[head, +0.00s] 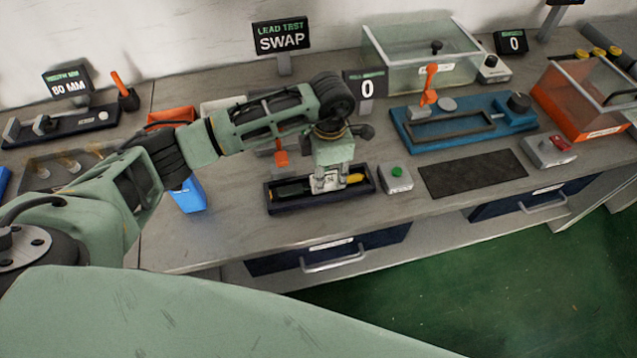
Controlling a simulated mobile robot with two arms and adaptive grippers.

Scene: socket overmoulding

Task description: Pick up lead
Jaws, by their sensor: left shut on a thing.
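The lead (292,190) lies in a dark shallow tray (322,205) near the bench's front edge. It looks like a dark length; a yellow piece (355,179) shows just right of the fingers and a pale patch shows between them. My left gripper (328,186) points down into the tray and is shut on the lead. The fingers hide the middle of it, and I cannot tell whether it is clear of the tray floor. My right gripper is not in view.
A grey box with a green button (397,177) stands close right of the tray. A black mat (472,175) and a blue fixture (464,128) lie further right. A blue bin (188,195) stands left. The bench front left of the tray is clear.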

